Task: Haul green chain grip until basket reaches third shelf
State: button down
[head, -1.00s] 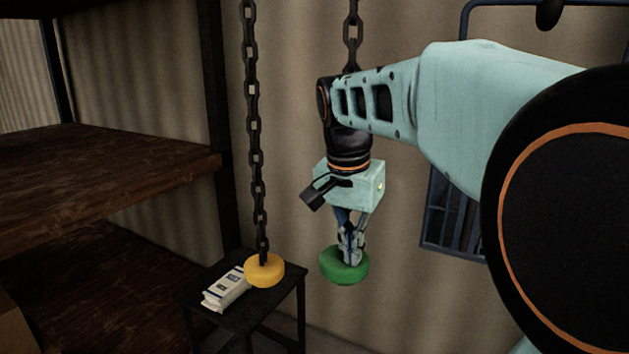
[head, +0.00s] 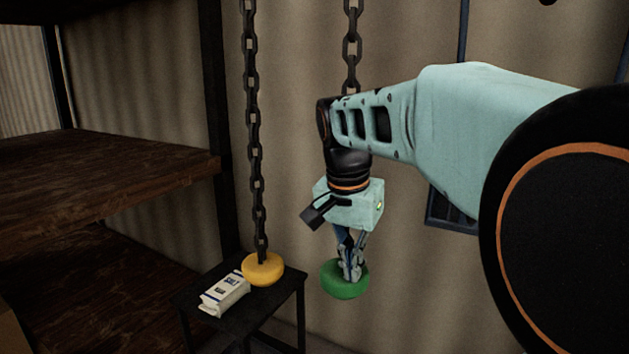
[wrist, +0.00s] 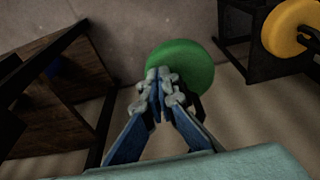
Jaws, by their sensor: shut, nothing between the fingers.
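The green chain grip (head: 343,281), a thick round disc, hangs low at the end of the right dark chain (head: 351,45). My gripper (head: 350,272) points down, its fingertips at the top of the green grip. In the wrist view the fingers (wrist: 160,80) come together over the green grip (wrist: 195,65). They look shut; the chain there is hidden, and I cannot tell how they bear on the grip. A dark blue barred frame, apparently the basket (head: 449,213), shows partly behind my arm. My arm hides most of it.
A yellow grip (head: 263,269) hangs on the left chain (head: 253,120), beside the green one. Under it stands a small black table (head: 222,318) with a white packet (head: 224,294). Wooden shelves (head: 110,160) fill the left. A corrugated wall is behind.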

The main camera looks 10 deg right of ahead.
jog(key=shift+f, duration=0.55)
notch_tip(320, 180, up, 6)
jog(key=p, duration=0.4)
jog(key=shift+f, duration=0.1)
notch_tip(320, 180, up, 5)
jog(key=p, duration=0.4)
jog(key=shift+p, duration=0.3)
